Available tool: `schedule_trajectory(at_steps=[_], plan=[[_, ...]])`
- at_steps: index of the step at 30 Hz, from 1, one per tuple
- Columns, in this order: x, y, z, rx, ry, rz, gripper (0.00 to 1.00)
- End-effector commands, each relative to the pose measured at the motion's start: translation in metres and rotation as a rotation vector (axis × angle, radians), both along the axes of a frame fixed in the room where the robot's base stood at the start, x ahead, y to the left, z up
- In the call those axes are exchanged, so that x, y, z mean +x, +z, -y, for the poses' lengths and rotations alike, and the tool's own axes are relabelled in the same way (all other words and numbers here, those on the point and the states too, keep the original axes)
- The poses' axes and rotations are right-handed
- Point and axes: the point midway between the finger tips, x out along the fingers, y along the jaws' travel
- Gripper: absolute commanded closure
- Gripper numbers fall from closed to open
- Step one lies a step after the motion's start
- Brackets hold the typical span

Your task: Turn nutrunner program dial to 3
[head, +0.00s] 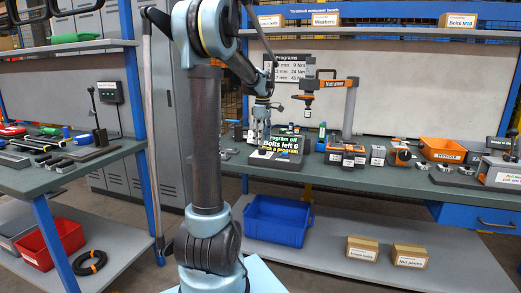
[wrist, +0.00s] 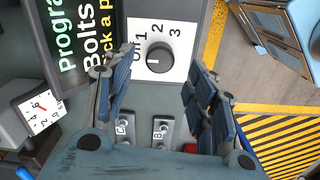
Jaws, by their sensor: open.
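The program dial (wrist: 160,58) is a round black knob on a white plate marked off, 1, 2 and 3. Its white mark points left, towards the off side. The display (wrist: 82,35) beside it shows green and yellow text. In the head view, the display (head: 283,144) reads "Program off", "Bolts left 0" and a pick-a-program line. My gripper (wrist: 158,66) is open, with one blue-padded finger on each side of the dial in the wrist picture. Nothing is between the fingers. In the head view my gripper (head: 259,138) hangs over the nutrunner controller, and the dial cannot be made out.
Two small labelled switches, C (wrist: 124,130) and B (wrist: 162,132), sit below the dial plate. A gauge (wrist: 40,110) stands at left. The nutrunner (head: 307,97) hangs on its stand right of my gripper.

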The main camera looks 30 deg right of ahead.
Motion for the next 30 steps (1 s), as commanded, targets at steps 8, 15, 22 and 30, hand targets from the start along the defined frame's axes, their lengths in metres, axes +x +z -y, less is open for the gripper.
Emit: schedule_trajectory(at_steps=[8,15,22,30], plan=[[0.000,-0.038,0.000,0.000,0.000,0.000,0.49],[0.000,-0.049,0.000,0.000,0.000,0.000,0.49],[0.000,-0.049,0.000,0.000,0.000,0.000,0.49],[0.000,-0.049,0.000,0.000,0.000,0.000,0.93]])
